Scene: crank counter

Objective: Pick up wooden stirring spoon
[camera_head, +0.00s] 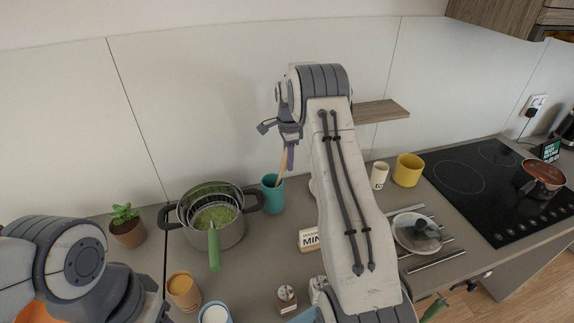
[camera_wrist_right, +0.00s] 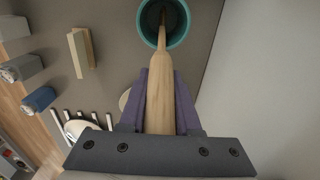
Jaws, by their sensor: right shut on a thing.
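The wooden stirring spoon (camera_head: 281,168) stands tilted with its lower end inside a teal cup (camera_head: 272,196) on the counter. My right gripper (camera_head: 290,157) is above the cup and shut on the upper part of the spoon. In the right wrist view, the spoon (camera_wrist_right: 160,88) runs between the purple fingers of the gripper (camera_wrist_right: 159,100), and its far end reaches into the teal cup (camera_wrist_right: 146,28). My left arm shows at the lower left, but its fingers are not in the frame.
A pot (camera_head: 232,236) with green contents and a green-handled tool stands left of the cup. A potted plant (camera_head: 127,228), a yellow cup (camera_head: 408,170), a cream cup (camera_head: 379,175) and a lidded pan (camera_head: 405,235) stand around. A wooden shelf (camera_head: 380,112) juts from the wall.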

